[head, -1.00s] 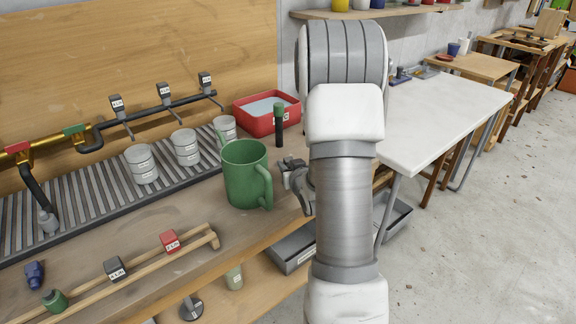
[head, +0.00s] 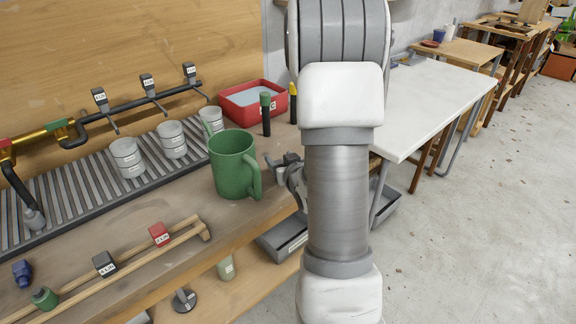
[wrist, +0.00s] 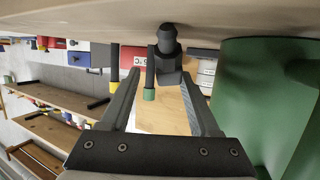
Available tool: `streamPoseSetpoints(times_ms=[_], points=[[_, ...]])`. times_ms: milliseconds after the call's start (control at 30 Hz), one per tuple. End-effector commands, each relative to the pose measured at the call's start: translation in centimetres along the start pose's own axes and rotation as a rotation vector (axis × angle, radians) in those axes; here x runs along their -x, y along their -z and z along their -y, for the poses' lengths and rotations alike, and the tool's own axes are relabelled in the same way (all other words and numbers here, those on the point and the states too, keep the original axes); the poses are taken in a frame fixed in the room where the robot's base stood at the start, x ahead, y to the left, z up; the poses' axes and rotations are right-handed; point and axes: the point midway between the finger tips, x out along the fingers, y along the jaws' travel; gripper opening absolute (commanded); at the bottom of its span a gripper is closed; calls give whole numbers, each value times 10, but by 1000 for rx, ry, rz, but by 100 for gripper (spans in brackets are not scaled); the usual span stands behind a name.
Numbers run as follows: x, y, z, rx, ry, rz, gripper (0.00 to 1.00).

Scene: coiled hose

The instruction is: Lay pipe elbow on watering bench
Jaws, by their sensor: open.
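A dark grey fitting (wrist: 168,58), which I take for the pipe elbow, shows in the wrist view between my fingertips, against the wooden bench surface at the top of that view. Whether the fingers touch it is unclear. My gripper (wrist: 164,76) is open around it. In the head view my gripper (head: 284,172) is low at the bench edge, right of the green mug, partly hidden by my arm; the fitting is not clear there. The wooden bench (head: 190,228) with the slatted grate, likely the watering bench, fills the left side.
The green mug (head: 234,165) stands close beside my gripper. A green-topped dark stick (head: 265,115) and a red tub (head: 250,98) stand behind. Grey cups (head: 127,158) line the grate. A wooden rail (head: 120,265) crosses the front. A white table (head: 425,105) is at right.

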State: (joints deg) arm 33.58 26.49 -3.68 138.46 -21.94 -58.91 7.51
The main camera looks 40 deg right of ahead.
Motion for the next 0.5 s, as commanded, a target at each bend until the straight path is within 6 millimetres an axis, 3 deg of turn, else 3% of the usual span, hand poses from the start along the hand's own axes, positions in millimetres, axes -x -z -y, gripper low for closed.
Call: streamPoseSetpoints(times_ms=[200,500], points=[[48,1,-1,-2,-3,-1,62],[51,5,0,-2,5,4,62]])
